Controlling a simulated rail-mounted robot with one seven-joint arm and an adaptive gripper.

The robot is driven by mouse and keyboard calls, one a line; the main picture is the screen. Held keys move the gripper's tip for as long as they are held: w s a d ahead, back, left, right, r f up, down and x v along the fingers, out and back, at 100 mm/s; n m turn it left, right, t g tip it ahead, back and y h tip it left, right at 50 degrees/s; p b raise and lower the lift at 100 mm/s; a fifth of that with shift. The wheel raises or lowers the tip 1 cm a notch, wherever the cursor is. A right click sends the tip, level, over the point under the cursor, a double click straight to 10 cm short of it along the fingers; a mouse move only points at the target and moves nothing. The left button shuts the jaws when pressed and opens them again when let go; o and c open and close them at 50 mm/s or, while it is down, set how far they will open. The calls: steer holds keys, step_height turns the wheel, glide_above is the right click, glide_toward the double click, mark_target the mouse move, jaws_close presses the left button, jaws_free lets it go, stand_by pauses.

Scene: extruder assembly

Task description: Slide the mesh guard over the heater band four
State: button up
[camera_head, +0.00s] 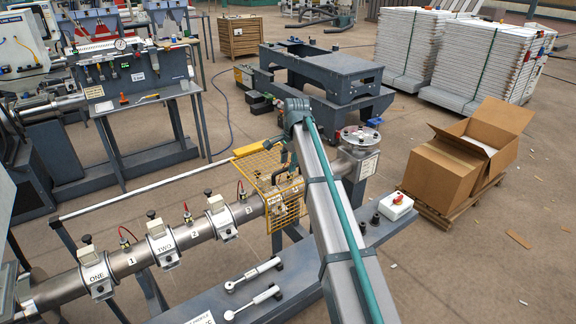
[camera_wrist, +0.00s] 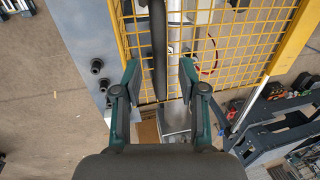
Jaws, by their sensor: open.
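The yellow mesh guard (camera_head: 283,213) stands at the barrel (camera_head: 133,262), right of the third banded section. Its yellow frame and grid fill the top of the wrist view (camera_wrist: 240,38). Heater band four is mostly hidden behind the mesh and my arm; I cannot tell how fully the guard surrounds it. My gripper (camera_wrist: 159,80) is open, its two fingers on either side of a dark bar (camera_wrist: 158,45) in the wrist view. Contact with the bar is not clear. In the head view my gripper is partly hidden at the guard.
Heater bands ONE (camera_head: 97,275) and TWO (camera_head: 162,244) and a third band (camera_head: 219,217) sit along the barrel to the left. A white-and-red box (camera_head: 396,206) sits at the bench's right end; a cardboard box (camera_head: 440,170) stands beyond.

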step_height(320, 180, up, 10)
steer(key=s+d, duration=0.1)
steer(key=shift+s+r, duration=0.15)
steer(key=shift+s, duration=0.25)
steer(key=s+d+f+n, duration=0.25)
steer(key=s+f, duration=0.45)
steer(key=f, duration=0.4)
steer(key=s+d+f+n+g, duration=0.1)
steer(key=s+d+f+n, duration=0.15)
steer(key=s+f, duration=0.65)
steer(key=s+d+f+n, duration=0.1)
steer(key=s+f+n, duration=0.3)
steer(key=f, duration=0.9)
steer(key=s+f+n+g, duration=0.1)
steer(key=s+f+g, duration=0.1)
steer(key=s+f, duration=0.7)
steer(key=s+d+f+n+g, duration=0.1)
steer(key=s+f+g, duration=0.2)
steer(key=s+f, duration=0.6)
steer(key=s+d+f+n+g+h, duration=0.1)
steer(key=s+f, duration=0.8)
steer(key=s, duration=1.6)
steer(key=shift+s+f+g, duration=0.3)
steer(key=shift+s+g, duration=0.1)
steer(key=shift+g, duration=0.5)
